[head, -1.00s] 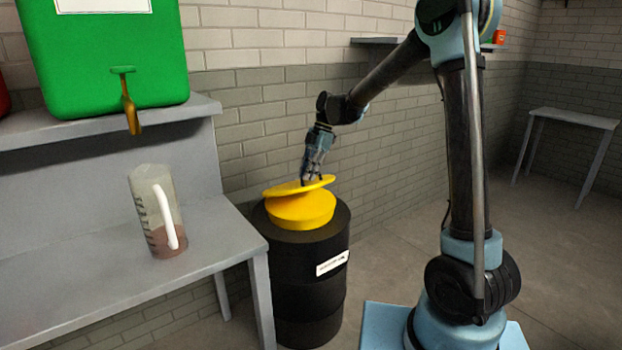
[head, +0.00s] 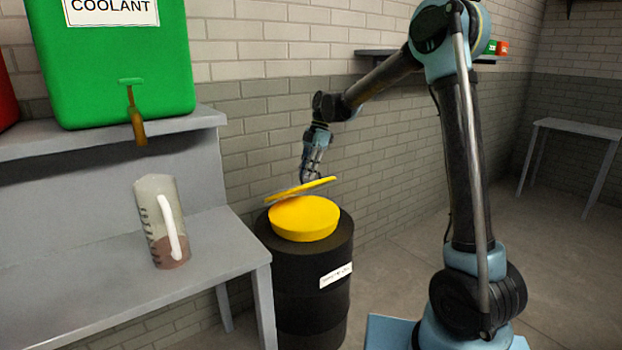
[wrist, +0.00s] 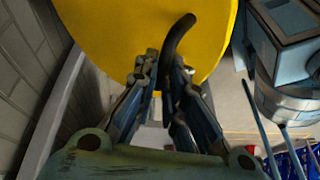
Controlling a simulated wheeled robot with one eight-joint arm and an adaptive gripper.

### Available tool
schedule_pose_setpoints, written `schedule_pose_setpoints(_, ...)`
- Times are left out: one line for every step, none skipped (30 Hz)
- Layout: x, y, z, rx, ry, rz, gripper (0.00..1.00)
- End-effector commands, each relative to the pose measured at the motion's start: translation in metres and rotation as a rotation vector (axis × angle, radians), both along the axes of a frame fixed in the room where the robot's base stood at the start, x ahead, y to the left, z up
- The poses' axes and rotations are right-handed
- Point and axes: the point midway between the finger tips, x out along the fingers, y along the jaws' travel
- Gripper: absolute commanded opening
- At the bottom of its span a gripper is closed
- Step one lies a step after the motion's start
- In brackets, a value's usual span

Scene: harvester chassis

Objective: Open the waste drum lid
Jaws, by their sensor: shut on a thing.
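The black waste drum (head: 295,285) stands beside the bench with a yellow round collar (head: 303,222) on top. Its yellow lid (head: 290,192) is tilted above the collar, right edge higher and left edge low near the collar. A gap shows between them on the right. My gripper (head: 308,178) is at the lid's upper right part. In the wrist view the lid (wrist: 110,32) fills the top, with a curved black handle (wrist: 180,34). The gripper fingers (wrist: 163,75) are shut on the handle's lower end. The handle is too small to make out in the head view.
A grey bench (head: 215,240) left of the drum holds a clear jug (head: 153,215) with brown liquid. A green coolant tank (head: 120,60) with a tap sits on a shelf above. A brick wall (head: 250,130) is close behind the drum. The floor to the right is open.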

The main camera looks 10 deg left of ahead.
Motion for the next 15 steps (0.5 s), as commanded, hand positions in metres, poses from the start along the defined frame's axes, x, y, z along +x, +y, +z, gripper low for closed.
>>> schedule_pose_setpoints(-0.0009,0.0,0.0026,-0.004,0.007,0.003,0.0)
schedule_pose_setpoints(-0.0006,0.0003,0.0033,-0.005,0.007,0.002,0.0)
schedule_pose_setpoints(-0.0005,0.0006,0.0039,-0.007,0.009,0.003,0.0)
schedule_pose_setpoints(-0.0005,0.0006,0.0041,-0.007,0.009,0.002,0.0)
schedule_pose_setpoints(-0.0006,0.0006,0.0043,-0.008,0.009,0.003,0.0)
schedule_pose_setpoints(-0.0007,0.0005,0.0043,-0.008,0.009,0.003,0.0)
schedule_pose_setpoints(-0.0007,0.0005,0.0043,-0.007,0.009,0.003,0.0)
schedule_pose_setpoints(-0.0008,0.0004,0.0043,-0.007,0.009,0.003,0.0)
schedule_pose_setpoints(-0.0008,0.0004,0.0042,-0.007,0.009,0.003,0.0)
schedule_pose_setpoints(-0.0009,0.0004,0.0043,-0.007,0.009,0.003,0.0)
schedule_pose_setpoints(-0.0008,0.0005,0.0043,-0.007,0.009,0.003,0.0)
schedule_pose_setpoints(-0.0004,0.001,0.0048,-0.009,0.011,0.003,0.0)
schedule_pose_setpoints(0.0,0.0016,0.0054,-0.01,0.011,0.004,0.0)
schedule_pose_setpoints(0.0007,0.0025,0.0064,-0.012,0.013,0.004,0.0)
schedule_pose_setpoints(0.002,0.0041,0.0079,-0.015,0.016,0.004,0.0)
